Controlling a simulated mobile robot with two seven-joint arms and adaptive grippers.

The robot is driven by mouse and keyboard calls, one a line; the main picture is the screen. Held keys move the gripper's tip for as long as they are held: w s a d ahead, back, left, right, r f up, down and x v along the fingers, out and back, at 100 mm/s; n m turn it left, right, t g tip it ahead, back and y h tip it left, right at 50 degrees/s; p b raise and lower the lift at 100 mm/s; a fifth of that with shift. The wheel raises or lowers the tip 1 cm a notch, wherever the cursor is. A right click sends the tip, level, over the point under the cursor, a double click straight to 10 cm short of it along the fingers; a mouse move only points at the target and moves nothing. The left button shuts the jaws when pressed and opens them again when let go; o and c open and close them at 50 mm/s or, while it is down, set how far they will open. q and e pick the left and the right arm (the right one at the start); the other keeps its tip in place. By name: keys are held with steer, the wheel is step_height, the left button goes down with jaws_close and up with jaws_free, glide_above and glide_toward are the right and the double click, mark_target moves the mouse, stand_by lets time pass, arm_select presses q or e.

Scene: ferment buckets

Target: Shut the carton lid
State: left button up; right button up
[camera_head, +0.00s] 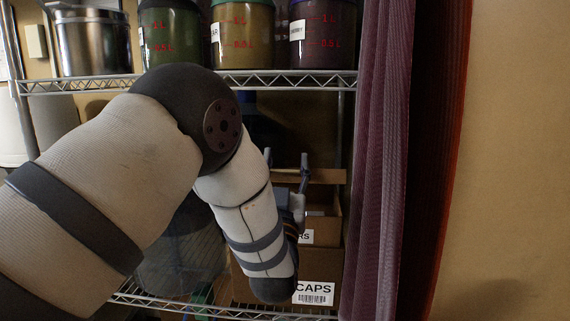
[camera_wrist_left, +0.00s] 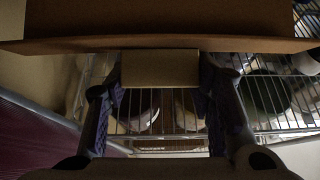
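A cardboard carton (camera_head: 278,291) with a CAPS label (camera_head: 314,293) stands on the lower wire shelf, partly behind my left arm. A brown cardboard panel (camera_head: 328,176) shows above the cartons; it looks like a raised lid. In the left wrist view a cardboard edge (camera_wrist_left: 260,44) crosses the top, with a small cardboard tab (camera_wrist_left: 160,70) below it. My left gripper (camera_head: 286,160) is at the cartons, and its fingers are spread. In the wrist view the fingers (camera_wrist_left: 160,80) stand either side of the tab; I cannot tell whether they touch it. My right gripper is not in view.
A second carton with a label ending in RS (camera_head: 307,237) sits behind the CAPS carton. The upper shelf (camera_head: 300,80) holds a steel pot (camera_head: 95,42) and several coloured buckets (camera_head: 243,35). A purple curtain (camera_head: 385,150) hangs close on the right.

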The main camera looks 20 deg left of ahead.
arm_select(q)
steer(key=o, duration=0.4)
steer(key=shift+w+f, duration=0.1)
steer(key=shift+f, duration=0.15)
steer(key=shift+c, duration=0.2)
steer(key=shift+r, duration=0.1)
steer(key=v, duration=0.7)
steer(key=shift+s, duration=0.25)
